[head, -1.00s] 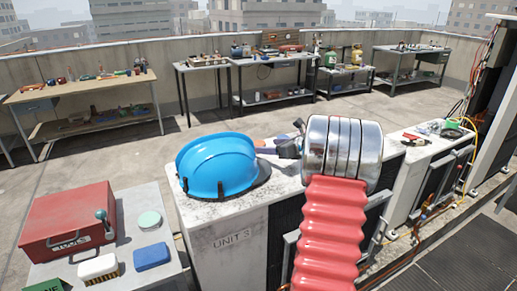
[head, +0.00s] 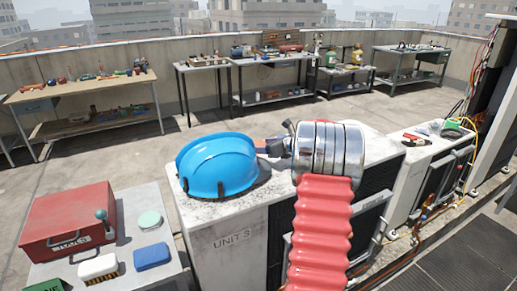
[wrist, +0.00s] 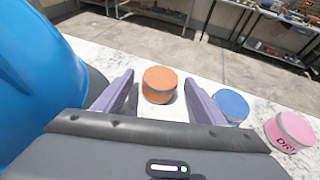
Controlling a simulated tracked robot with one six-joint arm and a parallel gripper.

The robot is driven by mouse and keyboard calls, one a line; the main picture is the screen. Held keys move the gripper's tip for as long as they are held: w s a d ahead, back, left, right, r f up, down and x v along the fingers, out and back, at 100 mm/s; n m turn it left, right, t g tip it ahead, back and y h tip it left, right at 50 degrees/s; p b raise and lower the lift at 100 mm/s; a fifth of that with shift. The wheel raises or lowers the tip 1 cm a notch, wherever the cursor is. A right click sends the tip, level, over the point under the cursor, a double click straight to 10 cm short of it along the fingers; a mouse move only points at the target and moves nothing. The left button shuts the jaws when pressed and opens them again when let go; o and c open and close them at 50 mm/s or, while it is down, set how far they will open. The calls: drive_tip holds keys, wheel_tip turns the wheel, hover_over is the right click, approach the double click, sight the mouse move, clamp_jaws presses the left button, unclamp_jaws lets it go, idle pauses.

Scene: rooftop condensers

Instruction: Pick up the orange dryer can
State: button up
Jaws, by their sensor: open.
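The orange dryer can (wrist: 159,83) stands upright on the white condenser top in the wrist view. My gripper (wrist: 159,91) is open, with one purple finger on each side of the can and visible gaps between. In the head view my gripper (head: 268,146) is over the condenser top beside the blue hard hat, and I cannot make out the can there.
A blue can (wrist: 231,106) stands close right of my right finger, and a pink can (wrist: 290,132) lettered "DRY" is further right. The blue hard hat (head: 217,165) is close on the left. A red toolbox (head: 70,225) sits on a side table.

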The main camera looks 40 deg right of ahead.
drive_tip(key=shift+c, duration=0.6)
drive_tip(key=c, duration=1.1)
drive_tip(key=shift+o, duration=0.2)
drive_tip(key=shift+r, duration=0.2)
wheel_tip(320, 180, up, 2)
drive_tip(key=shift+s+r, duration=0.4)
drive_tip(key=shift+r, duration=0.25)
drive_tip(key=s, duration=1.7)
drive_tip(key=shift+s+a, duration=0.15)
drive_tip(key=shift+a, duration=0.15)
